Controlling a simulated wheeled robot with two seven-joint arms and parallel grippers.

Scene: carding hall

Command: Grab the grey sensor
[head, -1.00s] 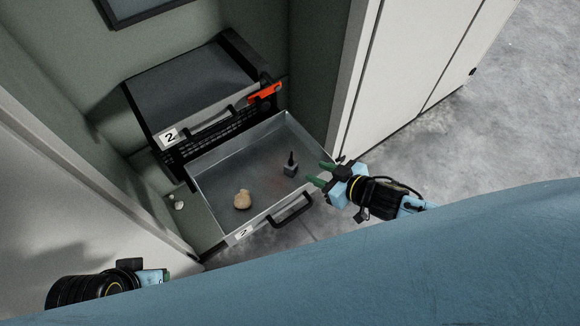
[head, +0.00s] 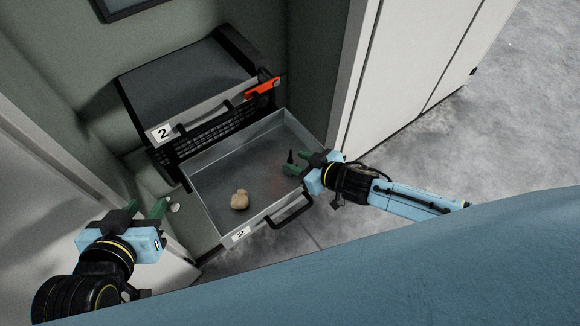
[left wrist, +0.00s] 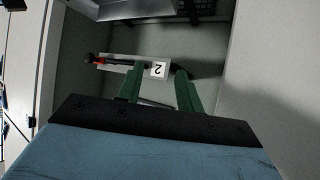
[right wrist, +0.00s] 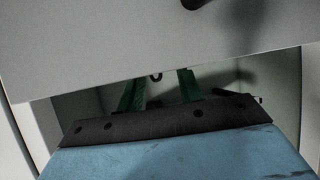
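The grey sensor, a small block with a black stem (head: 291,157), is in the open metal drawer (head: 222,159), towards its right side. In the head view its block is largely hidden behind a green finger of my right gripper (head: 303,164). My right gripper is at the drawer's right edge beside the sensor, and its fingers stand apart in the right wrist view (right wrist: 160,88). I cannot clearly make out the sensor there. My left gripper (head: 146,210) is left of the drawer, open and empty; its fingers also show apart in the left wrist view (left wrist: 157,88).
A tan lumpy object (head: 239,200) lies in the drawer near its front. The drawer front has a black handle (head: 292,211). A cabinet unit labelled 2 (head: 185,80) with a red-orange latch (head: 263,87) stands behind. White panels flank both sides.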

